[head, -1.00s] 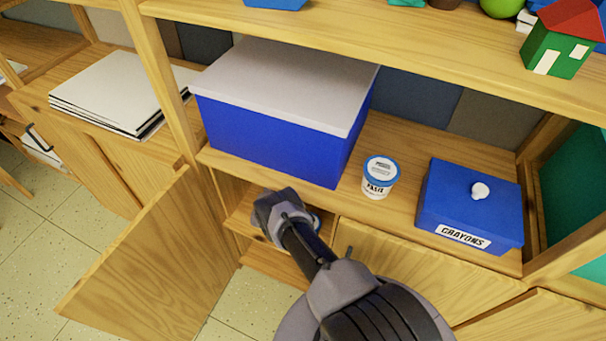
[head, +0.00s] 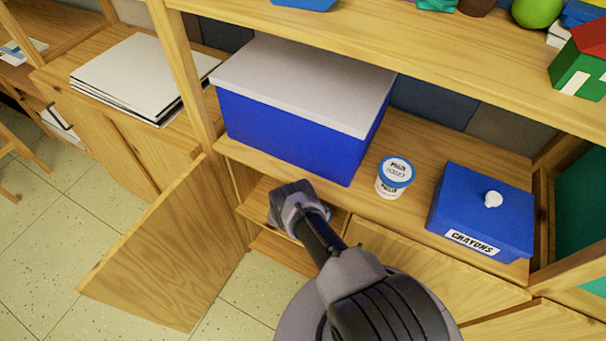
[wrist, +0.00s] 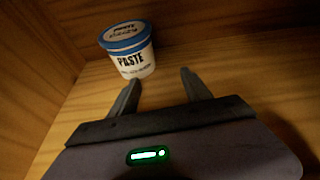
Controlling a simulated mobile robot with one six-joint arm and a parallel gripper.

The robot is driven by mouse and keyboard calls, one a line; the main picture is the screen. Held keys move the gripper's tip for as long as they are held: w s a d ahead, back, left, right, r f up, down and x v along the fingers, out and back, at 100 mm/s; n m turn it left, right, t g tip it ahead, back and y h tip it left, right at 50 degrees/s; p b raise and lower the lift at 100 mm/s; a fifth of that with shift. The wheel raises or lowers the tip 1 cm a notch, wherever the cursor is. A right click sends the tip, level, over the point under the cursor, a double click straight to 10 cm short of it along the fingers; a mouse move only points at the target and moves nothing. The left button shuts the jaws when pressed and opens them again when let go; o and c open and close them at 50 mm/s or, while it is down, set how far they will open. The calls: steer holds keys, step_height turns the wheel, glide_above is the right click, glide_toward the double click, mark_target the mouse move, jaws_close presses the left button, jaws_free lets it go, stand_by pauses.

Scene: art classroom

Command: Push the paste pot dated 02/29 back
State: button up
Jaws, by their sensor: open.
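In the wrist view a paste pot (wrist: 130,55) with a blue lid rim and the word PASTE stands upright on a wooden surface inside the cupboard. The date on it is too small to read. My gripper (wrist: 160,85) is open, its two fingers pointing at the pot, just short of it and apart from it as far as I can tell. In the head view my gripper (head: 290,200) is at the open cupboard, and my arm hides most of its inside. A second paste pot (head: 394,178) stands upright on the shelf above, its date unreadable.
A blue box with a pale lid (head: 300,120) stands left of the shelf pot, and a blue crayons box (head: 483,212) right of it. The open cupboard door (head: 170,250) swings out at left. Cupboard walls (wrist: 25,75) lie close around the pot in the wrist view.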

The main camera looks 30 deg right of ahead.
steer(key=shift+m, duration=0.3)
steer(key=r+p, duration=0.1)
steer(key=r, duration=0.1)
steer(key=r+p, duration=0.1)
steer(key=r, duration=0.1)
steer(key=w+d+r+p, duration=0.1)
steer(key=r, duration=0.1)
steer(key=shift+r, duration=0.35)
steer(key=shift+s+a, duration=0.25)
steer(key=shift+s+a+r+p, duration=0.25)
steer(key=shift+s+a+p, duration=0.05)
steer(key=shift+s, duration=0.25)
steer(key=shift+s+a+r+p, duration=0.2)
steer(key=shift+s+a+p, duration=0.1)
steer(key=shift+s, duration=0.25)
steer(key=shift+s+a+f+p, duration=0.3)
steer(key=shift+s+a+f, duration=0.4)
steer(key=shift+a, duration=0.25)
steer(key=s+a, duration=0.3)
steer(key=a, duration=0.1)
steer(key=s+a, duration=0.3)
steer(key=a, duration=0.2)
steer(key=s+a, duration=0.3)
steer(key=a, duration=0.1)
steer(key=shift+s+a+f+p, duration=0.3)
steer(key=shift+p, duration=0.05)
